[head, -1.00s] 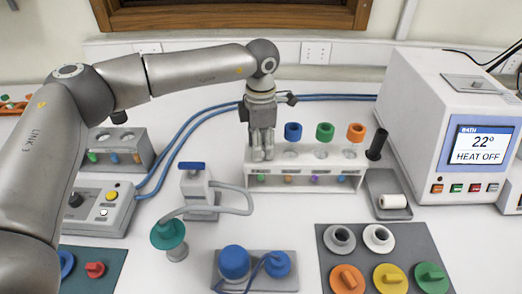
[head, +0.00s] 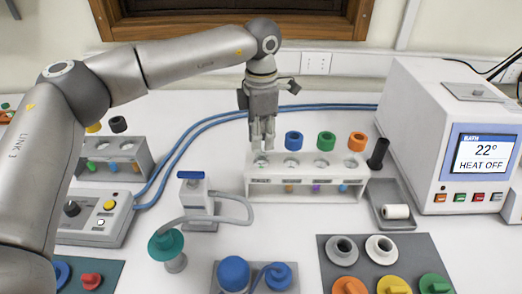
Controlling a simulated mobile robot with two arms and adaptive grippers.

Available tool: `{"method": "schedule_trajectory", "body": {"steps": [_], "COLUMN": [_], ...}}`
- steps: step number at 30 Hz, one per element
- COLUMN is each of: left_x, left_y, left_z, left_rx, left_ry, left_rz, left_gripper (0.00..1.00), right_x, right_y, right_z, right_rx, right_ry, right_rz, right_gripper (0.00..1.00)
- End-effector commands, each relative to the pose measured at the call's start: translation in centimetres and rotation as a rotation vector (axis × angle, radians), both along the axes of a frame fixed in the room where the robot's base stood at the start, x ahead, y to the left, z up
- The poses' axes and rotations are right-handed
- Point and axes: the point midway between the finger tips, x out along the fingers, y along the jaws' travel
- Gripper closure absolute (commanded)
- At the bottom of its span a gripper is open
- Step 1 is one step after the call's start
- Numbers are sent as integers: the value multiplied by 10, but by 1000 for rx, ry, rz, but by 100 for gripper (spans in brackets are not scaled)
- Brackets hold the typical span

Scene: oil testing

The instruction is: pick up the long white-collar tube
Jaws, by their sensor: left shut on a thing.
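My left gripper (head: 262,141) points down over the leftmost hole of the long white rack (head: 305,192), with its fingertips a little above the rack top. It is shut on the long white-collar tube, whose collar is mostly hidden between the fingers. No coloured content shows under that hole at the rack's front. The other three tubes stand in the rack, with a blue collar (head: 293,141), a green collar (head: 325,141) and an orange collar (head: 357,142). My right gripper is not in view.
A black cylinder (head: 377,154) stands at the rack's right end, near the white bath unit (head: 420,130). A smaller grey rack (head: 143,160) is at the left. Blue hoses (head: 196,135) run behind. A valve stand (head: 197,205) is in front to the left.

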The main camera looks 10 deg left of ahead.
Motion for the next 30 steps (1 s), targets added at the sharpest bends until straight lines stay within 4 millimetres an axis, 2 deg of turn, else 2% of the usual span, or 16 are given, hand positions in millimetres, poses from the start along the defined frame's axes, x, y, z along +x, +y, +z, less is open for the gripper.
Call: {"method": "schedule_trajectory", "body": {"steps": [9, 16, 22, 30], "left_x": [1, 0, 0, 0], "left_y": [0, 0, 0, 0], "left_z": [65, 105, 124, 128], "left_rx": [-1, 0, 0, 0], "left_ry": [-5, -2, -2, 0], "left_rz": [1, 0, 0, -1], "left_gripper": [100, 100, 100, 100], "right_x": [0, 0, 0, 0], "right_y": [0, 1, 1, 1], "right_z": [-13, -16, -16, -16], "right_rx": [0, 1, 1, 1], "right_ry": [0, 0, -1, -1], "right_rz": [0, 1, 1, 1], "right_gripper": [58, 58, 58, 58]}}
